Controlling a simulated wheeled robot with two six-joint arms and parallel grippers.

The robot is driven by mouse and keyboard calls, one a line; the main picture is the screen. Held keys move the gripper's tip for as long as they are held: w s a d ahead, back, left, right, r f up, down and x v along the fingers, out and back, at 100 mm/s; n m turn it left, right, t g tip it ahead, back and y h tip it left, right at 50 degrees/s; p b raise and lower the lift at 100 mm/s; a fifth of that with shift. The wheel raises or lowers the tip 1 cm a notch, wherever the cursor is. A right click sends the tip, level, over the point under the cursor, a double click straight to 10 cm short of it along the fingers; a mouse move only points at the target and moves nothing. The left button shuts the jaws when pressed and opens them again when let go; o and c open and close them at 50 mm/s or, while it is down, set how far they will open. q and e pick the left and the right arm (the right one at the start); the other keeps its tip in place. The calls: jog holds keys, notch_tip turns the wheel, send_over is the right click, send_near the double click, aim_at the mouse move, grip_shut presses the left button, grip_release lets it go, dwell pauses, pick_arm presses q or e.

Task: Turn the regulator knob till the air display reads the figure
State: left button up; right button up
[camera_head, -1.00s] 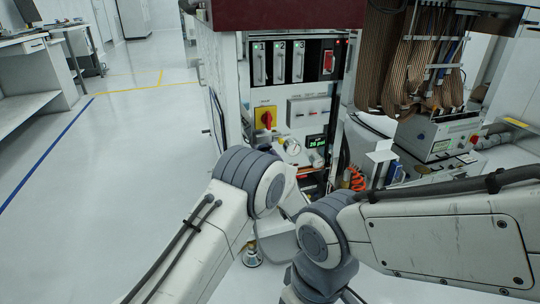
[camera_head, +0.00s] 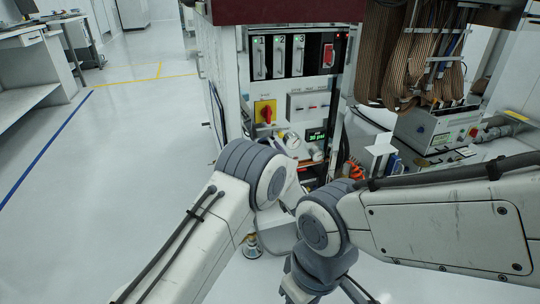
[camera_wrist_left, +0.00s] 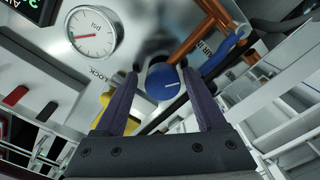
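The regulator knob (camera_wrist_left: 165,82) is round and blue with a white line on its face. In the left wrist view my left gripper (camera_wrist_left: 160,72) has its fingers on both sides of it, close against it. The green air display (camera_head: 316,135) seems to read 36 psi, but the digits are small. A corner of the display also shows in the left wrist view (camera_wrist_left: 38,8). A round psi gauge (camera_wrist_left: 92,32) is beside the knob. My right gripper is out of view.
A yellow and red rotary switch (camera_head: 265,113) is on the panel above the gauge. Several handled modules (camera_head: 279,57) and a red switch (camera_head: 328,55) are higher up. Brown cable bundles (camera_head: 392,60) and a grey instrument (camera_head: 437,127) stand right. The floor at left is clear.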

pick_arm(q)
jog(key=shift+a+f, duration=0.15)
jog(key=shift+f, duration=0.1)
jog(key=s+d+r+n+b, duration=0.1)
jog(key=s+d+n+b, duration=0.1)
jog(key=s+n+b, duration=0.5)
jog(key=s+d+n+b, duration=0.1)
jog(key=s+n+b, duration=0.1)
jog(key=n+b, duration=0.85)
jog(key=s+d+r+m+g+h+p, duration=0.1)
jog(key=s+d+r+m+h+p, duration=0.1)
jog(key=r+m+h+p, duration=0.35)
jog(key=s+d+r+m+g+h+p, duration=0.25)
jog(key=r+m+p, duration=0.35)
jog(key=p, duration=0.3)
jog(key=s+r+m+g+h+p, duration=0.1)
jog(key=s+r+m+g+p, duration=0.2)
jog(key=s+m+p, duration=0.3)
jog(key=s+a+r+m+g+h+p, duration=0.1)
jog(key=s+r+m+g+p, duration=0.2)
jog(key=s+m+p, duration=0.3)
jog(key=shift+s+r+m+h+p, duration=0.3)
jog(key=shift+s+r+h+p, duration=0.1)
jog(key=shift+p, duration=0.4)
